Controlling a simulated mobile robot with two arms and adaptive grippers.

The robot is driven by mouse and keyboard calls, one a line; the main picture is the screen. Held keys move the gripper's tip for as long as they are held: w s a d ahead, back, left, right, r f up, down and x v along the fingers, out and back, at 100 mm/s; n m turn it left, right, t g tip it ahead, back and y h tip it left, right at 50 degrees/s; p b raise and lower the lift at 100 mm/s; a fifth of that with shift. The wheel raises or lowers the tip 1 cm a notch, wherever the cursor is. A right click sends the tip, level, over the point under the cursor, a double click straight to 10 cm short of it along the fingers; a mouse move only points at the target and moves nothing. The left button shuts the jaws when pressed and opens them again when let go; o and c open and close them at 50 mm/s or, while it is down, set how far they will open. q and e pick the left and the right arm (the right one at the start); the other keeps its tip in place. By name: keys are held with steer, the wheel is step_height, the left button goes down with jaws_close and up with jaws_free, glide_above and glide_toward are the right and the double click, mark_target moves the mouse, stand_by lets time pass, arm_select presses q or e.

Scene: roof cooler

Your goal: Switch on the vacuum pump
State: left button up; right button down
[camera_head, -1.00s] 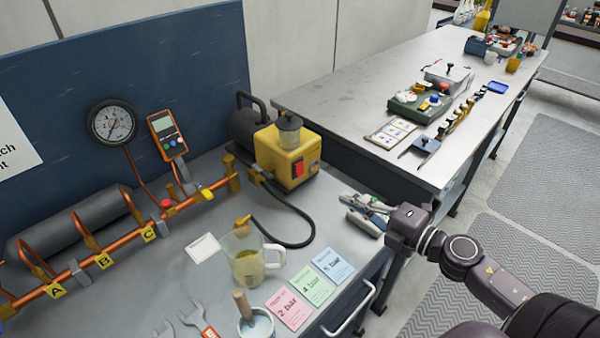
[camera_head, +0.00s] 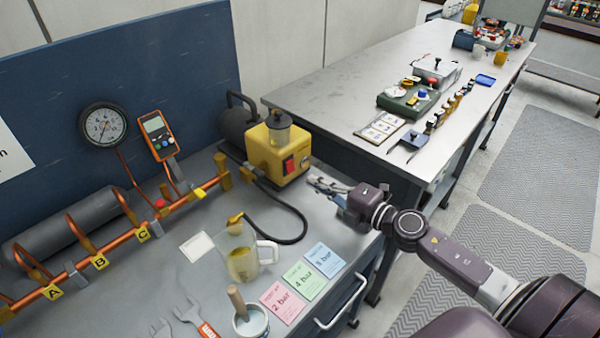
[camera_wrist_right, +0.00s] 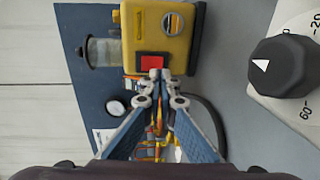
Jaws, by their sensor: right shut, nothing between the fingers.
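The yellow vacuum pump (camera_head: 264,151) stands at the back right of the near bench, with a clear jar (camera_head: 278,130) on top. Its red switch (camera_head: 288,165) is on the front face; its on or off position is too small to read. My right gripper (camera_head: 312,181) is shut and empty, a little right of the pump. In the right wrist view the pump (camera_wrist_right: 175,22) is ahead, and the shut fingertips (camera_wrist_right: 160,75) overlap the lower edge of the red switch (camera_wrist_right: 152,60). I cannot tell whether they touch it. My left gripper is not in view.
A black hose (camera_head: 300,222) loops from the pump to a jug (camera_head: 241,262). Copper pipes (camera_head: 124,243) with valves run left of it. Coloured cards (camera_head: 303,280) lie at the front. A black knob (camera_wrist_right: 283,67) on a dial is close on the right in the wrist view.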

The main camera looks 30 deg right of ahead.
mark_target(292, 171)
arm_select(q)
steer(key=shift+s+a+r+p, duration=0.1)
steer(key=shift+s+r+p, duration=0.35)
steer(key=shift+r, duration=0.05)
arm_select(e)
steer(key=shift+x, duration=2.85)
steer(key=f+b, duration=0.1)
steer(key=b, duration=0.2)
steer(key=shift+w+a, duration=0.15)
steer(key=shift+r+t, duration=0.3)
steer(key=shift+r, duration=0.15)
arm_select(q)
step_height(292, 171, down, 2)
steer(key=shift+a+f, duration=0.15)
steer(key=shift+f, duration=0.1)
arm_select(e)
steer(key=v, duration=1.2)
steer(key=shift+f, duration=0.1)
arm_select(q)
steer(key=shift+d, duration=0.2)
